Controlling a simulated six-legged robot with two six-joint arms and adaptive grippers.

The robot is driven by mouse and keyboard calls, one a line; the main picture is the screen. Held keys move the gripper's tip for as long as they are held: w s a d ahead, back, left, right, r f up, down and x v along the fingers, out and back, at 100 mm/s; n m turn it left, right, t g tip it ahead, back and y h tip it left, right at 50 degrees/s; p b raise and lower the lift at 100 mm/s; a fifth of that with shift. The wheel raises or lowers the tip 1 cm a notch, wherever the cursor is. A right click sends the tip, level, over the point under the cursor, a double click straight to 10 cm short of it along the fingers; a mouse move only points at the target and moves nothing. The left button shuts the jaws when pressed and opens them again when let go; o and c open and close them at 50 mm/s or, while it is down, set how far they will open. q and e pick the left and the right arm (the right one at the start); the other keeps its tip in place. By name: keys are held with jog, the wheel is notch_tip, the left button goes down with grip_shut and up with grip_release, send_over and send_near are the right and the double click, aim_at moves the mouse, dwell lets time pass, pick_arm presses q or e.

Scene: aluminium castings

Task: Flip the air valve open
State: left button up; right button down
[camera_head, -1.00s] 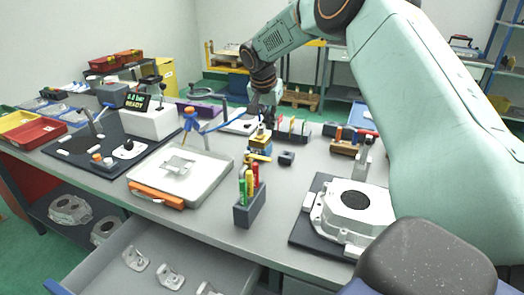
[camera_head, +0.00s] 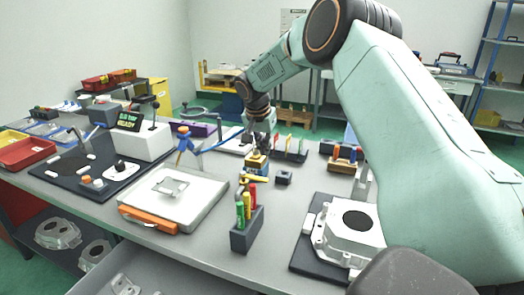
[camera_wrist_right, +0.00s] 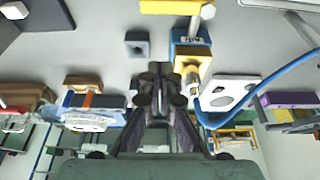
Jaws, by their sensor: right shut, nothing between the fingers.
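The air valve (camera_head: 257,163) is a small blue and yellow block near the middle of the bench, with a blue hose beside it. Its yellow lever (camera_head: 254,180) sticks out on the near side. In the right wrist view the valve block (camera_wrist_right: 191,50) is just right of the fingers, and the yellow lever (camera_wrist_right: 177,7) lies across the top edge on a metal stem. My right gripper (camera_head: 262,151) is shut and empty, above and behind the valve block; its fingertips (camera_wrist_right: 160,74) look apart from the lever. Contact with the block cannot be told. My left gripper is not in view.
A dark square block (camera_head: 284,177) sits right of the valve. A pen holder (camera_head: 246,234) stands in front. A shallow tray (camera_head: 205,205) lies left, and a casting (camera_head: 352,229) on a dark mat lies right. The blue hose (camera_head: 222,144) runs left from the valve.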

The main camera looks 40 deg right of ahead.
aim_at(254, 178)
jog(key=x, duration=0.7)
jog(key=shift+w+f+b, duration=0.2)
jog(key=shift+f+b, duration=0.1)
jog(key=shift+b, duration=0.05)
jog(key=shift+s+a, duration=0.5)
jog(key=shift+a, duration=0.25)
jog(key=shift+s+a+r, duration=0.1)
jog(key=shift+s+a, duration=0.1)
jog(key=shift+a, duration=0.3)
jog(key=shift+s+a, duration=0.2)
jog(key=shift+a, duration=0.3)
jog(key=shift+d, duration=0.1)
